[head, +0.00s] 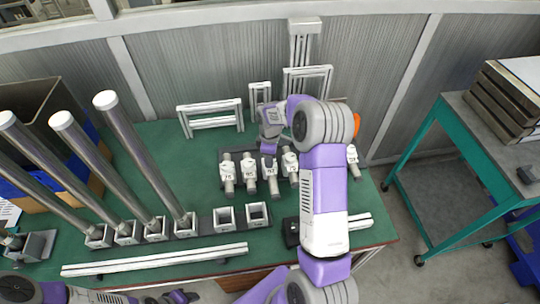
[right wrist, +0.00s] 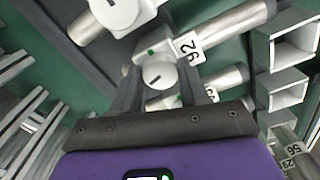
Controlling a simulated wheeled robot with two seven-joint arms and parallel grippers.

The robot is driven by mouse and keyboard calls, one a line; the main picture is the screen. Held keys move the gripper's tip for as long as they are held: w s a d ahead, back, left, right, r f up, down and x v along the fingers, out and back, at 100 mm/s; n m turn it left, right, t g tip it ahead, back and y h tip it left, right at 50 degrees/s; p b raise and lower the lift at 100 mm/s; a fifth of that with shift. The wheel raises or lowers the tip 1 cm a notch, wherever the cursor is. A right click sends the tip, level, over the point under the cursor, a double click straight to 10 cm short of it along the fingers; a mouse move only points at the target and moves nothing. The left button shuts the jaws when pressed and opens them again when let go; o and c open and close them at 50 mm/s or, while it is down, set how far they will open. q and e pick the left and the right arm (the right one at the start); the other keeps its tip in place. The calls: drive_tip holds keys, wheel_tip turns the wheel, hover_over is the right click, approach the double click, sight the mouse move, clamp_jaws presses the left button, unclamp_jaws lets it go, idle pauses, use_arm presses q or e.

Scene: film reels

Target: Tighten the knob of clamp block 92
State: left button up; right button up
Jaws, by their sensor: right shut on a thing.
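The clamp block marked 92 (right wrist: 190,50) is a white block with a green mark on a steel tube. Its round, slotted white knob (right wrist: 158,75) sits between the dark fingers of my right gripper (right wrist: 158,88), which is shut on it. In the head view, my right gripper (head: 268,146) reaches down onto the middle of the row of clamp blocks (head: 248,172), and hides the knob there. My left gripper (head: 181,297) shows only partly at the bottom edge, away from the blocks, with its fingers too small to read.
Neighbouring clamp blocks stand close on both sides, one with its own knob (right wrist: 115,10). Tall steel posts (head: 145,160) stand at the left of the green table (head: 180,150). White frames (head: 212,118) stand behind, and a long white rail (head: 155,260) lies in front.

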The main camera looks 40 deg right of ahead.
drive_tip(key=m, duration=0.5)
drive_tip(key=shift+m+p, duration=0.3)
drive_tip(key=m, duration=0.5)
drive_tip(key=shift+a+p, duration=0.15)
drive_tip(key=shift+p, duration=0.25)
drive_tip(key=m+p, duration=0.1)
drive_tip(key=m, duration=0.4)
drive_tip(key=shift+m, duration=0.4)
drive_tip(key=shift+m+p, duration=0.7)
drive_tip(key=shift+m, duration=1.6)
drive_tip(key=o, duration=1.1)
drive_tip(key=shift+c, duration=0.2)
wheel_tip(320, 180, up, 8)
drive_tip(key=shift+f+p, duration=0.2)
drive_tip(key=shift+p, duration=0.4)
